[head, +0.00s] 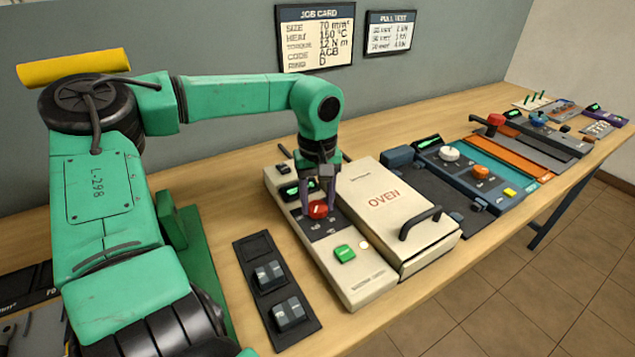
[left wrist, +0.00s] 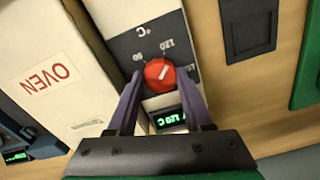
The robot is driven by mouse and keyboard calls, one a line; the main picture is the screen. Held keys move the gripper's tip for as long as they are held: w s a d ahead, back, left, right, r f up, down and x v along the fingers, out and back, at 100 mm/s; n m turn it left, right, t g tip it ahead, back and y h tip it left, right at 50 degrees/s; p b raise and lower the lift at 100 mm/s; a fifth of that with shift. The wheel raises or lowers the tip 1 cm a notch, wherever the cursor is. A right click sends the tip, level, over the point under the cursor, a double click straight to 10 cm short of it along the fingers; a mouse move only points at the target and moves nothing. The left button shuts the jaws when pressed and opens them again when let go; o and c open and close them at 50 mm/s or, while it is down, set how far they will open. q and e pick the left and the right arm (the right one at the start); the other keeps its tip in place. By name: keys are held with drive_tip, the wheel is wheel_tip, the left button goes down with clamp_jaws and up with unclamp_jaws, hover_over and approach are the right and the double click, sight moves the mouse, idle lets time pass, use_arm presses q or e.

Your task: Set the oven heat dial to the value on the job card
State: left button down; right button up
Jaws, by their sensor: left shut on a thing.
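The oven (head: 385,205) stands on the bench, with a control panel on its left side. Its red heat dial (head: 317,209) sits on a dark scale plate; in the left wrist view the dial (left wrist: 159,75) has a white pointer mark. My left gripper (head: 318,207) points down over it, shut on the dial, with a purple finger on each side. The small green display (left wrist: 168,118) appears to read 120, seen upside down. The scale numbers are partly blurred. The job card (head: 315,38) on the wall lists heat 150 °C. My right gripper is out of view.
A green button (head: 344,253) sits on the panel in front of the dial. A dark plate with two grey switches (head: 269,277) lies to the left. The oven lid has a black handle (head: 420,222). Other panels line the bench to the right.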

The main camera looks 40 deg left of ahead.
sight(318, 206)
use_arm(q)
drive_tip(key=m, duration=0.6)
drive_tip(key=shift+r, duration=0.15)
drive_tip(key=m, duration=0.5)
drive_tip(key=shift+m+p, duration=0.3)
drive_tip(key=shift+p, duration=0.1)
drive_tip(key=shift+c, duration=1.5)
unclamp_jaws()
wheel_tip(318, 206, up, 14)
drive_tip(key=p, duration=0.1)
drive_tip(key=shift+r, duration=0.2)
